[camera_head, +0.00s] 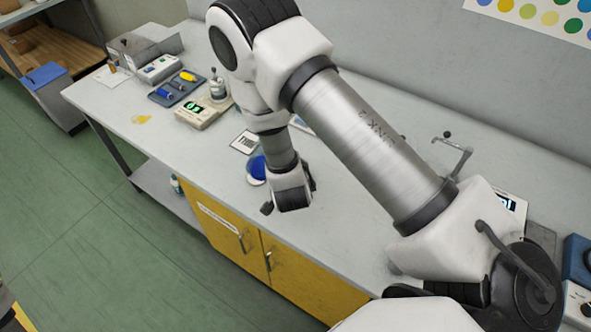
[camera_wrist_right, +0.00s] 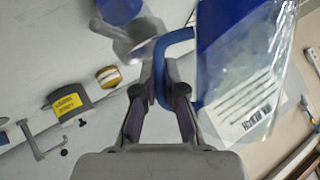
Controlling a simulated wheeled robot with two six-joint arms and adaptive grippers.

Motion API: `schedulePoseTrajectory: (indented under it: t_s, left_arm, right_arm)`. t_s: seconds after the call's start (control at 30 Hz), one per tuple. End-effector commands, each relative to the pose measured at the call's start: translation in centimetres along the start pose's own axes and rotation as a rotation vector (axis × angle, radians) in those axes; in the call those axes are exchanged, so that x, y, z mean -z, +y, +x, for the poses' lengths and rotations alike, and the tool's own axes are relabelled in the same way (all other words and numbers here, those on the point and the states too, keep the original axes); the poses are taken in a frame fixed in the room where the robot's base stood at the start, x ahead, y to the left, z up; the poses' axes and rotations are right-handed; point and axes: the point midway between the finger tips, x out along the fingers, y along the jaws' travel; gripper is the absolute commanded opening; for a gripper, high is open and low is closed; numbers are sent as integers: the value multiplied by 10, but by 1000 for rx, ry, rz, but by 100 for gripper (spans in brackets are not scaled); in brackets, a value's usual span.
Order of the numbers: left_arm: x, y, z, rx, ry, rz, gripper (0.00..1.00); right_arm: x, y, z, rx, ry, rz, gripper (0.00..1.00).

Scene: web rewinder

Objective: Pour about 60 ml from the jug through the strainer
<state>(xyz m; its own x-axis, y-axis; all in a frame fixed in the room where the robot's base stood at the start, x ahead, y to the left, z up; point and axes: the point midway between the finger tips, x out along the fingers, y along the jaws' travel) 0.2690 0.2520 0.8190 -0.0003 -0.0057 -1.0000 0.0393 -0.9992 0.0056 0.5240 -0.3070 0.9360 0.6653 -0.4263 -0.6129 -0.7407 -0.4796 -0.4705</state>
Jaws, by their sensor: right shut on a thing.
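In the right wrist view my right gripper (camera_wrist_right: 160,95) is shut on the blue handle of the jug (camera_wrist_right: 235,65). The jug is clear, with a blue area at its top and a white barcode label seen on or through its wall. A grey strainer-like piece (camera_wrist_right: 130,42) with a small handle lies close to the left of the jug. My left gripper is not in view.
A blue round thing (camera_head: 257,169) with a pale rim lies beside my wrist. A scale (camera_head: 203,113), a dark tray (camera_head: 178,88) with coloured items and grey boxes stand at the bench's left. In the wrist view a yellow roll (camera_wrist_right: 107,76) and a grey yellow-labelled block (camera_wrist_right: 70,106) lie left.

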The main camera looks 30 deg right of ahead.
Motion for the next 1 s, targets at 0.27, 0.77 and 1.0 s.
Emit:
schedulePoseTrajectory:
  t_s: [0.27,0.77,1.0]
  left_arm:
    - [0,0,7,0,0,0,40]
    - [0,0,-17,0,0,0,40]
    - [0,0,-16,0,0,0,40]
  right_arm:
    - [-12,-9,-4,-93,191,-220,0]
    - [-23,-10,0,-195,350,-407,0]
    - [-23,-10,0,-195,351,-408,0]
